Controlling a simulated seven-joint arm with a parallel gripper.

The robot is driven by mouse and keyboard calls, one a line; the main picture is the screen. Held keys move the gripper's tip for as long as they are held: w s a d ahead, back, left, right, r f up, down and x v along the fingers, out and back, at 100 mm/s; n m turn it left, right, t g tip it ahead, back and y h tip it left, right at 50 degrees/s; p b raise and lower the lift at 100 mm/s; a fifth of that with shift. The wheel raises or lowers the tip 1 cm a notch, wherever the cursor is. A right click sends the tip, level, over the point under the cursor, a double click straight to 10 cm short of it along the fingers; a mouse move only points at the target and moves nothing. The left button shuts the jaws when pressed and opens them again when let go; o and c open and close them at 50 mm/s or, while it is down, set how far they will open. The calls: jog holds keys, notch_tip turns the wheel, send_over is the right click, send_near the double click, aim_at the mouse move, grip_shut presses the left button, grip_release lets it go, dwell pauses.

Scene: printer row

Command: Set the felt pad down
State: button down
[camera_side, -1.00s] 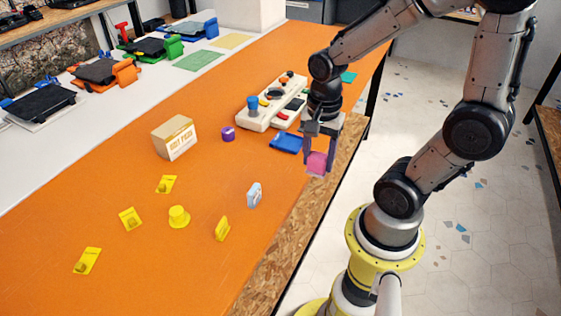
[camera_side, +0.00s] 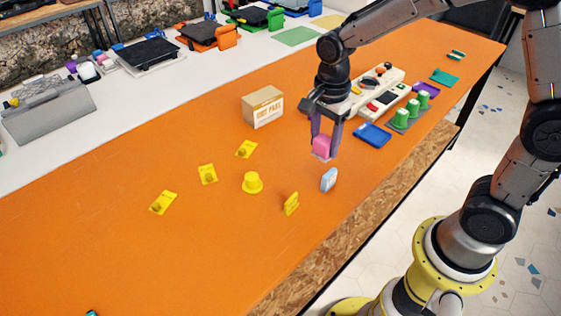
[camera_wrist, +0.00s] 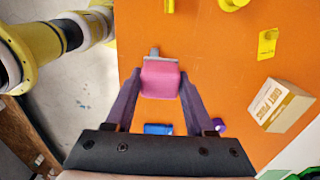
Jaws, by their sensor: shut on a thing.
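A pink block with a greyish lower edge, which I take for the felt pad (camera_side: 322,145), is between the fingers of my gripper (camera_side: 324,143). My gripper is shut on it and points down over the orange tabletop. In the wrist view the pink pad (camera_wrist: 161,79) sits between both dark fingertips (camera_wrist: 160,84). A small grey piece (camera_wrist: 154,53) shows just beyond it; I cannot tell whether it belongs to the pad. The gap between pad and table is too unclear to judge.
A blue tray (camera_side: 372,135) lies right of the pad, a pale blue upright piece (camera_side: 328,180) in front. A cardboard box (camera_side: 263,107) stands behind left. Yellow cards (camera_side: 208,174) and a yellow cup shape (camera_side: 252,183) lie left. A cream control panel (camera_side: 377,92) stands behind.

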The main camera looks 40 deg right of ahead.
jog(key=w+f, duration=0.2)
jog(key=w, duration=0.2)
jog(key=w+f, duration=0.3)
jog(key=w+a+f, duration=0.1)
jog(key=w+f, duration=0.2)
jog(key=w, duration=0.1)
jog(key=shift+w, duration=0.35)
jog(key=shift+w+f, duration=0.55)
jog(key=shift+f, duration=1.75)
jog(key=shift+c, duration=1.3)
grip_release()
jog(key=shift+f, duration=0.15)
notch_tip(320, 180, up, 13)
jog(key=shift+f, duration=0.2)
